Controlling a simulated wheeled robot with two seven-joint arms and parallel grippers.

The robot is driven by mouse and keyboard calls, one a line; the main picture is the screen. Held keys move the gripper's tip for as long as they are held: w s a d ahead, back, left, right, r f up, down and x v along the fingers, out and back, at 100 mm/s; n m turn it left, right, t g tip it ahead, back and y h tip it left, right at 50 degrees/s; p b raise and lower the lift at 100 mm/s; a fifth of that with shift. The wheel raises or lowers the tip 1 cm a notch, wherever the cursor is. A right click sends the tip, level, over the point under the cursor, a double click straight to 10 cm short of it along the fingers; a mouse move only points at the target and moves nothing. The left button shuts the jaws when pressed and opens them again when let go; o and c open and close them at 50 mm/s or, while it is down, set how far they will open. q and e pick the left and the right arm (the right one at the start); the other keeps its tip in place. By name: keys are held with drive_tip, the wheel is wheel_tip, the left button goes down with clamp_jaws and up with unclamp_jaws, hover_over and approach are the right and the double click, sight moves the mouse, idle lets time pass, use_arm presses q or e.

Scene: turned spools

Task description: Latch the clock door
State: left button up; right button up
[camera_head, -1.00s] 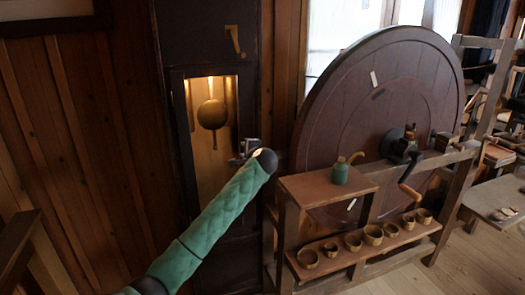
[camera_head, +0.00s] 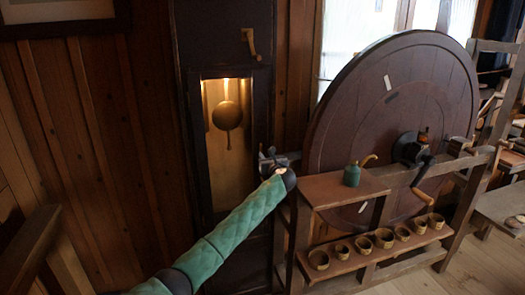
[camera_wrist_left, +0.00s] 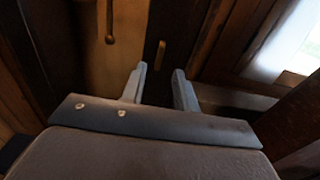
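The tall dark clock case stands against the wall in the head view. Its door (camera_head: 262,105) has a lit window, with a round pendulum bob (camera_head: 227,115) behind it. The door looks flush with the case, but I cannot tell if it is fully closed. A brass latch (camera_head: 252,43) hangs slanting downward above the window. My left gripper (camera_head: 270,158) is at the door's right edge, well below the latch. In the left wrist view its fingers (camera_wrist_left: 158,88) are apart and empty, with a small brass piece (camera_wrist_left: 160,53) on dark wood beyond them. My right gripper is out of view.
A large wooden wheel (camera_head: 350,110) with a crank (camera_head: 425,197) stands right of the clock. Before it, a bench (camera_head: 345,190) holds a green oil can (camera_head: 352,175), and a lower shelf (camera_head: 385,253) carries several small cups.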

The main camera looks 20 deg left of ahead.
sight(259, 148)
use_arm(q)
drive_tip(key=p+x, duration=0.1)
drive_tip(key=x, duration=0.5)
drive_tip(key=shift+w+a+p, duration=0.2)
drive_tip(key=shift+w+p, duration=0.15)
drive_tip(key=shift+p, duration=0.05)
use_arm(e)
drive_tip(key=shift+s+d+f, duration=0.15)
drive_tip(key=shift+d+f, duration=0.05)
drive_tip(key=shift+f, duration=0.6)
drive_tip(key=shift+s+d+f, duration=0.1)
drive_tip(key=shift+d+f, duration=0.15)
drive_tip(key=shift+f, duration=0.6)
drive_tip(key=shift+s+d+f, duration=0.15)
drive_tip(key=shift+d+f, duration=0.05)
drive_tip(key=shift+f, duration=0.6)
use_arm(q)
clamp_jaws()
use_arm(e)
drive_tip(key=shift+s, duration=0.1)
